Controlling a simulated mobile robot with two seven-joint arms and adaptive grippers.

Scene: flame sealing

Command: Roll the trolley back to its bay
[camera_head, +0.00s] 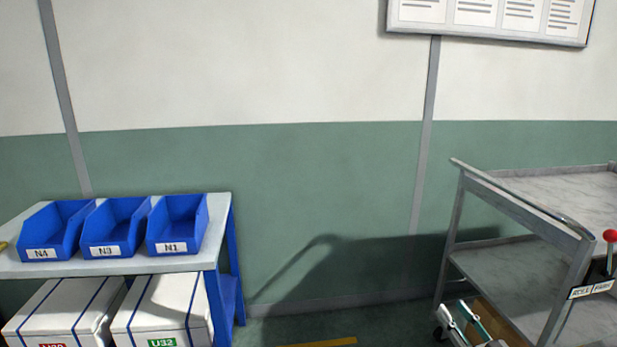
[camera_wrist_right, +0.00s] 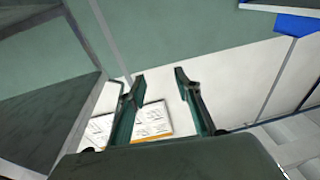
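The grey two-shelf trolley (camera_head: 520,203) stands at the right of the head view, cut off by the picture edge. Its push handle slopes along its near left end. A red-knobbed lever (camera_head: 610,236) sits at its near side above a partly hidden ROLL / PARK label (camera_head: 592,289). My right gripper (camera_head: 463,312) is low beside the trolley's near left leg. In the right wrist view its fingers (camera_wrist_right: 160,75) are apart with nothing between them. Part of the trolley (camera_wrist_right: 48,125) shows at the left there. My left gripper is out of view.
A blue-legged bench (camera_head: 150,266) at the left carries blue bins (camera_head: 118,228), with white boxes (camera_head: 165,312) below. A yellow floor line (camera_head: 318,343) shows at the bottom. Floor between bench and trolley looks clear. A notice board (camera_head: 490,18) hangs on the wall.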

